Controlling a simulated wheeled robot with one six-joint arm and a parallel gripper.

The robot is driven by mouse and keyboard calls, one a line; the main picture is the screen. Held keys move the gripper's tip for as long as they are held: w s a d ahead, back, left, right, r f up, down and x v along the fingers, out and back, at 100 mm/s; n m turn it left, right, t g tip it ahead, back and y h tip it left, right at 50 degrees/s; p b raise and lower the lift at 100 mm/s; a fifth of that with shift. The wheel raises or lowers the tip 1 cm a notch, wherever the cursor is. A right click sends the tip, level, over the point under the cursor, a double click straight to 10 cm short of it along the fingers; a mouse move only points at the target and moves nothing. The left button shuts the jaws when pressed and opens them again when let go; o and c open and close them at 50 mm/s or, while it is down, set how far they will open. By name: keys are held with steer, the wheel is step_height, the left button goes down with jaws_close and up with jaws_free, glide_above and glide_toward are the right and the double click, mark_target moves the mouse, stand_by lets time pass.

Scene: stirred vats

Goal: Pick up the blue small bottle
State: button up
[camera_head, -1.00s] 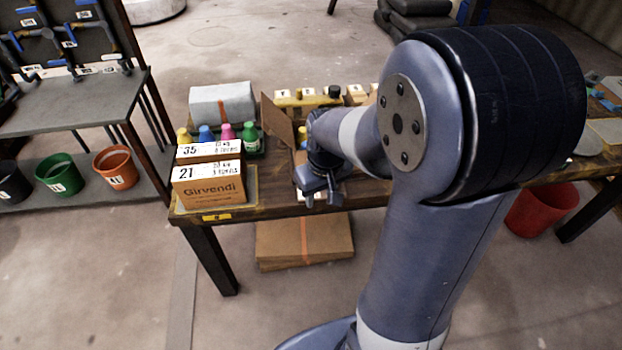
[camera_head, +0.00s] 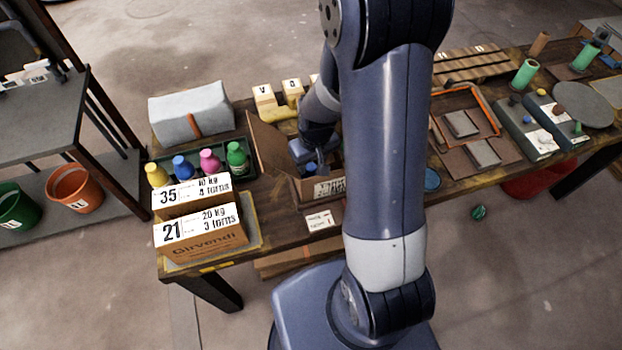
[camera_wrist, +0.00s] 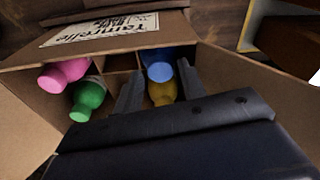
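In the wrist view, a blue bottle (camera_wrist: 159,68) stands in an open cardboard box (camera_wrist: 24,73), with a yellow bottle (camera_wrist: 161,92) just below it in the picture. Pink (camera_wrist: 66,73) and green (camera_wrist: 88,97) bottles are on the left of the box. My gripper (camera_wrist: 161,72) is open over the box, its fingers on either side of the blue bottle in the picture. I cannot tell whether they touch it. In the head view my gripper (camera_head: 312,165) is at the box (camera_head: 268,148), whose contents are mostly hidden. Another blue bottle (camera_head: 183,168) stands in a dark tray.
The tray (camera_head: 243,172) also holds yellow, pink and green bottles. Labelled boxes (camera_head: 205,240) stand in front of it, and a grey wrapped block (camera_head: 190,112) behind. Box flaps rise around my gripper. Boards, green cylinders and an orange-rimmed tray (camera_head: 497,118) fill the table's right side.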

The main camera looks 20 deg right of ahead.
steer(key=shift+w+f, duration=0.1)
steer(key=shift+f, duration=0.15)
steer(key=shift+c, duration=0.2)
jaws_close()
